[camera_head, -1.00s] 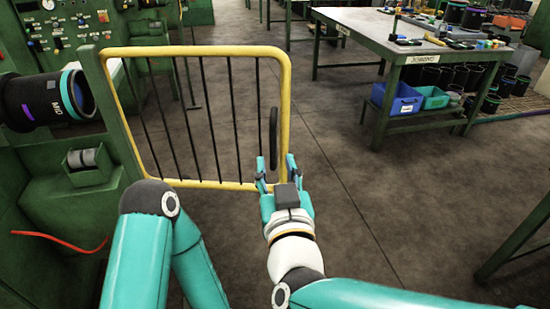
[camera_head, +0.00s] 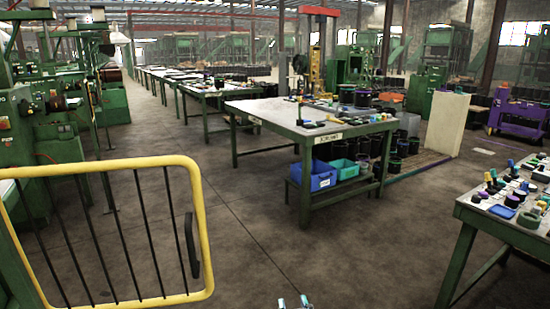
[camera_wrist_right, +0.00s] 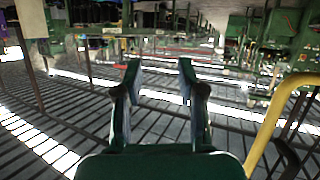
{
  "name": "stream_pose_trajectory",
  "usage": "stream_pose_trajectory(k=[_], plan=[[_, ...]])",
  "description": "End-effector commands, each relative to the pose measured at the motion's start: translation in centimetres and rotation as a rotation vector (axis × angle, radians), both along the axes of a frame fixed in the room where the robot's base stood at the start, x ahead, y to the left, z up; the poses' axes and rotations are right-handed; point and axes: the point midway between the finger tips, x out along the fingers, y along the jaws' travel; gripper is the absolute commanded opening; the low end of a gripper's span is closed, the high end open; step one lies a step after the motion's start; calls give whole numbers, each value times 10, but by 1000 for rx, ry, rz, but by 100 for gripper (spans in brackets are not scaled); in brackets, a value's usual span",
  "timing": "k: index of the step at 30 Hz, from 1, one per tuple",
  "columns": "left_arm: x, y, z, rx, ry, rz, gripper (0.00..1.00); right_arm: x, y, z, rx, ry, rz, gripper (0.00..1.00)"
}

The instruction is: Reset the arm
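My right gripper (camera_head: 294,302) shows only as fingertips at the bottom edge of the head view, right of the yellow gate and apart from it. In the right wrist view the same gripper (camera_wrist_right: 160,78) is open, with nothing between its two fingers. My left gripper and left arm are not in the head view. The yellow gate (camera_head: 203,215) with black bars stands at the lower left, with a black handle (camera_head: 191,245) near its right side. The gate's yellow frame (camera_wrist_right: 268,125) also shows at the right of the right wrist view.
A green workbench (camera_head: 270,118) with parts on top stands ahead, with a blue bin (camera_head: 318,180) and a teal bin (camera_head: 345,172) on its lower shelf. Another table (camera_head: 505,225) stands at the right. Green machines (camera_head: 45,120) line the left. The floor between is clear.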

Motion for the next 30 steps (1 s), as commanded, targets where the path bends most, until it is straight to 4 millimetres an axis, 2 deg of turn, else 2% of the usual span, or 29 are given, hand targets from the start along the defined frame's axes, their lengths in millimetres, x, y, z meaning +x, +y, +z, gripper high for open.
stream_pose_trajectory(k=[1, 4, 7, 9, 12, 15, 19, 21, 24, 25, 26, 30], plan=[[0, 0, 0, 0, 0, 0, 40, 0, -26, -37, -18, 73, -28, 39], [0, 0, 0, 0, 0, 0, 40, -12, -64, -103, -24, 220, -60, 39], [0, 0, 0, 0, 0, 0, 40, -39, -96, -167, -1, 382, -84, 39], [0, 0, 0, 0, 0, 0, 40, -66, -112, -209, 35, 503, -97, 39], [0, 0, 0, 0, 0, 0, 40, -110, -124, -257, 100, 669, -105, 39], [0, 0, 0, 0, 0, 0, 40, -155, -125, -289, 173, 820, -106, 39], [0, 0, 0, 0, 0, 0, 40, -209, -111, -312, 265, 996, -85, 39], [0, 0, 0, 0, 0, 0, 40, -236, -96, -314, 304, 1088, -57, 39], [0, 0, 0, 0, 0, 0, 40, -266, -83, -311, 380, 1215, -70, 39], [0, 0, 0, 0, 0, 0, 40, -267, -83, -311, 409, 1232, -111, 39], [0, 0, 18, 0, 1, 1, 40, -265, -83, -292, 403, 1223, -105, 39], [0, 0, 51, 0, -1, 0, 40, -265, -83, -259, 401, 1220, -103, 39]])
